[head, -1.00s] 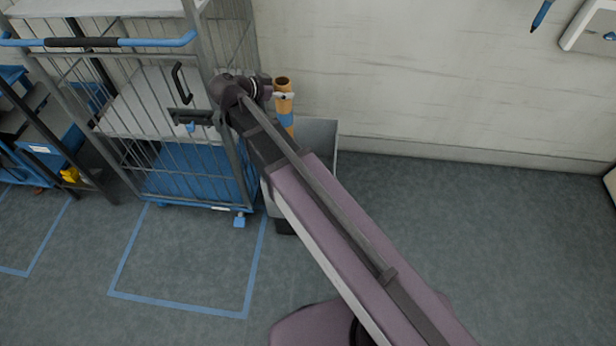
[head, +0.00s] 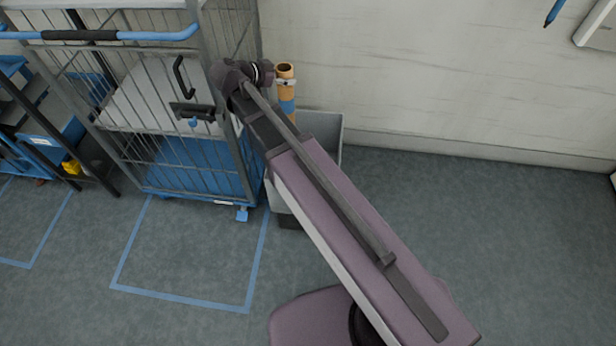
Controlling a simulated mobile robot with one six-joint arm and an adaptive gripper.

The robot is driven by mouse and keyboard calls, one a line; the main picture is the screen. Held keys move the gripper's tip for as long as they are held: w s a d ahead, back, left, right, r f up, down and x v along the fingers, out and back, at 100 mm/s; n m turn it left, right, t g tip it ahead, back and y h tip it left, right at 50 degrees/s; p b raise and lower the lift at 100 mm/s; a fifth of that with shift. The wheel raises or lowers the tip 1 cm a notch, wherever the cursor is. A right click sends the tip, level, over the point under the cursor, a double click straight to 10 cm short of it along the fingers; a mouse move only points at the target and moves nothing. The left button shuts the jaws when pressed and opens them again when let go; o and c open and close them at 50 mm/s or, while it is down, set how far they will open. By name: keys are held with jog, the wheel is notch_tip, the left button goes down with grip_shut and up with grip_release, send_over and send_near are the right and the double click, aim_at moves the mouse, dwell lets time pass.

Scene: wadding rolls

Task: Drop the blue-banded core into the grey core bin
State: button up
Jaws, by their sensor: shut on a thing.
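The blue-banded core (head: 286,105) is an orange-brown cardboard tube with a blue band and an open, dark top end. It stands about upright, over or in the grey core bin (head: 329,130). My gripper (head: 285,83) is shut on the core near its top, above the band. The grey bin stands on the floor by the wall, right of the cage trolley. My arm covers much of the bin and hides the core's lower end, so I cannot tell how far down it reaches.
A wire cage trolley (head: 150,110) with blue parts stands close on the left of the bin. A pale wall (head: 440,80) is right behind. Blue lines (head: 180,297) mark the floor. The floor on the right (head: 480,230) is clear.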

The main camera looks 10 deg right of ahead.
jog(key=shift+w+d+f, duration=0.1)
jog(key=shift+f, duration=0.05)
jog(key=w+d+f+b, duration=0.3)
jog(key=w+f+b, duration=0.1)
jog(key=f+b, duration=0.6)
jog(key=w+d+f+b, duration=0.3)
jog(key=w+f+b, duration=0.1)
jog(key=f+b, duration=0.6)
jog(key=w+d+f+b, duration=0.4)
jog(key=f+b, duration=0.6)
jog(key=shift+w, duration=0.15)
jog(key=shift+f+b, duration=2.95)
jog(key=shift+b, duration=0.1)
